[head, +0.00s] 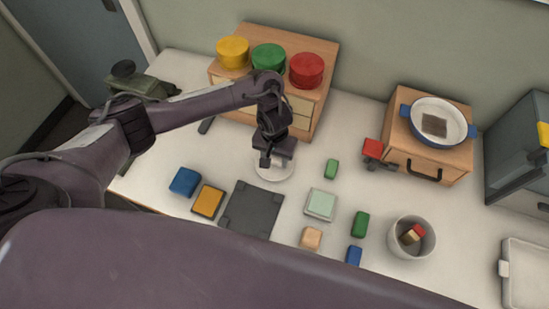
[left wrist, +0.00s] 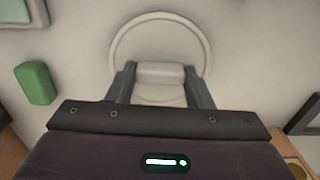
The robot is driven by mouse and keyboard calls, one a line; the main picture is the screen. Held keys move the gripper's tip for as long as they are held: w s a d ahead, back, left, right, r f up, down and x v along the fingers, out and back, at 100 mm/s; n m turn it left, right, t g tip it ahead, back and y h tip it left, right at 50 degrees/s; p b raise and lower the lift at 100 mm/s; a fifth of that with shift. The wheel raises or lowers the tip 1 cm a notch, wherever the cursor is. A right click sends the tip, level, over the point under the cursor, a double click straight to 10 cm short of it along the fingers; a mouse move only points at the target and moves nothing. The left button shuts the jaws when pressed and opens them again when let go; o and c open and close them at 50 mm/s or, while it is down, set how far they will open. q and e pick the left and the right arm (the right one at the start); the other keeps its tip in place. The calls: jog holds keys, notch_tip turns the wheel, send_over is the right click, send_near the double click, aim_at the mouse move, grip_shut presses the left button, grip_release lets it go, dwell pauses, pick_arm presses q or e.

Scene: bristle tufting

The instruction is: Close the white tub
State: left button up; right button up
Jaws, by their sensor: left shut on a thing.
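The white tub (head: 400,246) stands open on the right part of the table, with a red and tan block showing inside. A round white lid (head: 272,174) is at the middle of the table, left of the tub and well apart from it. My left gripper (head: 273,158) points down over the lid and is shut on its raised grip. In the left wrist view the two fingers (left wrist: 160,75) sit on either side of the pale grip, with the lid's round rim (left wrist: 118,38) beyond. I cannot tell whether the lid touches the table. My right gripper is not in view.
Small blocks lie between lid and tub, including a green block (head: 331,168) and a pale green square (head: 321,204). A dark mat (head: 250,212) lies in front. A wooden drawer unit (head: 322,62) stands behind; a blue pot (head: 455,134) is at right.

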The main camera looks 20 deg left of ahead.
aim_at(274, 159)
pick_arm(q)
notch_tip(274, 159, up, 19)
jog(key=p, duration=0.6)
jog(key=shift+r+p, duration=0.15)
jog(key=shift+p, duration=0.2)
jog(key=a+r+b, duration=0.5)
jog(key=b, duration=0.3)
jog(key=shift+w+a, duration=0.2)
jog(key=shift+w, duration=0.05)
